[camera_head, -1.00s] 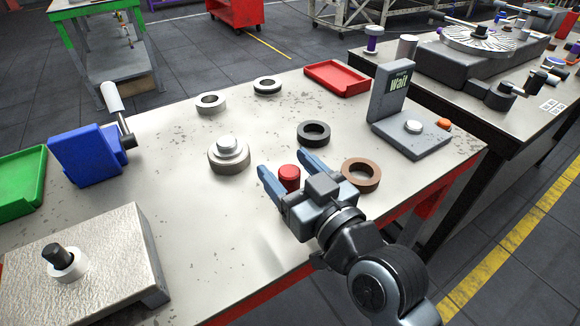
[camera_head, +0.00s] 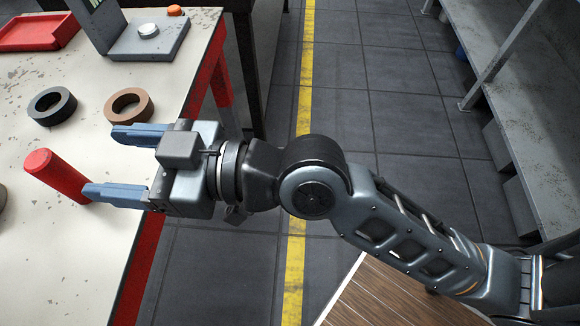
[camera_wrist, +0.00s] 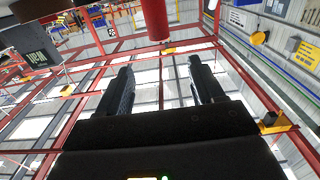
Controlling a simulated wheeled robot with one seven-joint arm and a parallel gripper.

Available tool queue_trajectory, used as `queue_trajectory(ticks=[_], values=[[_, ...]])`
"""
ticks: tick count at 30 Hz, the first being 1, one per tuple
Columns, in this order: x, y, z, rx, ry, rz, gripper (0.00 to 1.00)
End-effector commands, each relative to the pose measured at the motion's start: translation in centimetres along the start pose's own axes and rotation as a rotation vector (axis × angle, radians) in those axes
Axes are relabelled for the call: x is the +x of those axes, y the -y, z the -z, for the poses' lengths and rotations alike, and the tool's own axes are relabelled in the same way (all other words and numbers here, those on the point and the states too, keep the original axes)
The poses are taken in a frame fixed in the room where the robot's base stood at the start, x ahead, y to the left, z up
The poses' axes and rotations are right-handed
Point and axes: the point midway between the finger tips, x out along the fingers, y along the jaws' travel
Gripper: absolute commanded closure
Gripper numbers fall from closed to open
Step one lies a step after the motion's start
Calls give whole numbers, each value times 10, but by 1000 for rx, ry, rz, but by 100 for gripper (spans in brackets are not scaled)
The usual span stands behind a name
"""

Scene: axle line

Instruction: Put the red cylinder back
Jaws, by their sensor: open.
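The red cylinder (camera_head: 57,177) stands on the table near its front edge, seemingly upright, leaning in the picture toward the upper left. My gripper (camera_head: 122,165) is open and empty, with its two blue fingers pointing left over the table. The cylinder is beyond the fingertips, and its foot appears close to the tip of the nearer finger. In the wrist view the cylinder (camera_wrist: 156,18) shows at the top, ahead of the gap between my gripper's fingers (camera_wrist: 160,66). I cannot tell whether a finger touches it.
A brown ring (camera_head: 130,106) and a black ring (camera_head: 52,106) lie behind the gripper. A grey device (camera_head: 150,40) with a round button and a red tray (camera_head: 38,32) are farther back. Open floor lies right of the table (camera_head: 90,255).

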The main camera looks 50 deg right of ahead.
Motion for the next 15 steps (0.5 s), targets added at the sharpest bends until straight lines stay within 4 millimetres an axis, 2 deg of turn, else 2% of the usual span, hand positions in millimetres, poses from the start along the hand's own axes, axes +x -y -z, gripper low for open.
queue_trajectory(ticks=[2,5,8,10,15], values=[[-6,-3,-6,3,9,-16,33],[-25,-12,-23,12,38,-68,33],[-60,-25,-47,24,79,-154,33],[-89,-32,-64,33,108,-221,33],[-162,-37,-91,46,166,-364,33]])
